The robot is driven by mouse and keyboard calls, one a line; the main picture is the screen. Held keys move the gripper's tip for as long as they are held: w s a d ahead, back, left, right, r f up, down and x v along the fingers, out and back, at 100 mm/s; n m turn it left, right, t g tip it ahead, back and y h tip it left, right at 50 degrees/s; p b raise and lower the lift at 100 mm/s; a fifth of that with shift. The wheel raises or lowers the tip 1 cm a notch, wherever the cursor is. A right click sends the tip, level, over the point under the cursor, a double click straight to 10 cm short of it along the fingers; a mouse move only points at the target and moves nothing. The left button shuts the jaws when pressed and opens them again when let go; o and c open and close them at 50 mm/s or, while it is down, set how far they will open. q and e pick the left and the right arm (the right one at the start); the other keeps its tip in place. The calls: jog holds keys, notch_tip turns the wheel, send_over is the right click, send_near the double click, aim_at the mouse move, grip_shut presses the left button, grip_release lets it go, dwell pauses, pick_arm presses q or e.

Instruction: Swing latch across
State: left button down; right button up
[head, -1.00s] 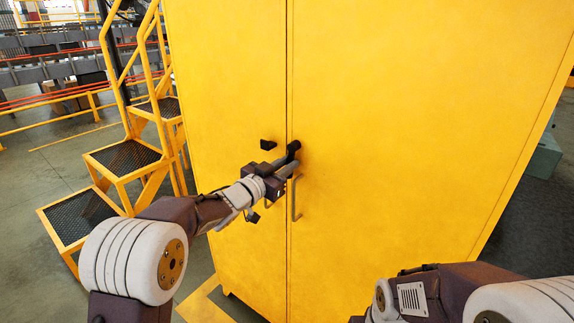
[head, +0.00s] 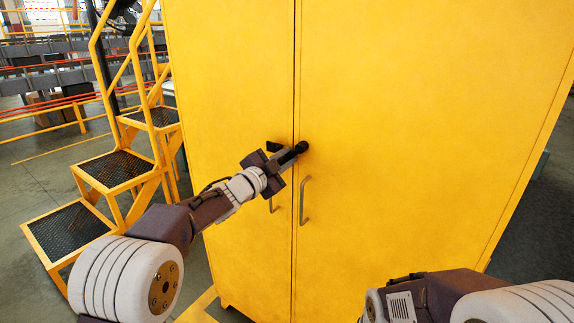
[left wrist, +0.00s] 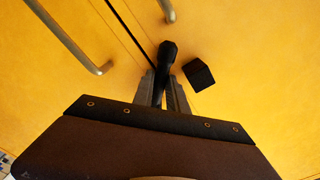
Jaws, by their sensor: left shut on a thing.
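The black latch (head: 301,147) has its round pivot on the right door of a yellow cabinet, by the seam. Its arm slants down and left from the pivot towards my left gripper (head: 287,157). My left gripper is shut on the latch arm. In the left wrist view the latch (left wrist: 168,52) runs between the two fingers of my left gripper (left wrist: 162,88). A black catch block (head: 273,146) sits on the left door; in the wrist view the block (left wrist: 198,75) is apart from the latch, to its right. My right gripper is out of view.
The yellow cabinet (head: 400,120) fills the middle, with a metal handle on each door, the right one (head: 304,200) just below the latch. Yellow steps (head: 115,168) stand to the left. Floor shows between them.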

aim_at(290, 141)
pick_arm(q)
jog(key=shift+w+a+r+m+b, duration=0.15)
jog(key=shift+r+m, duration=0.4)
jog(key=shift+m, duration=0.9)
jog(key=shift+w+a+r+m+b, duration=0.15)
jog(key=shift+r+m, duration=0.45)
jog(key=shift+m, duration=0.8)
jog(key=shift+w+a+r+m+b, duration=0.15)
jog(key=shift+r+m, duration=0.4)
jog(key=shift+m, duration=0.9)
jog(key=shift+s, duration=0.1)
jog(key=c, duration=1.3)
grip_release()
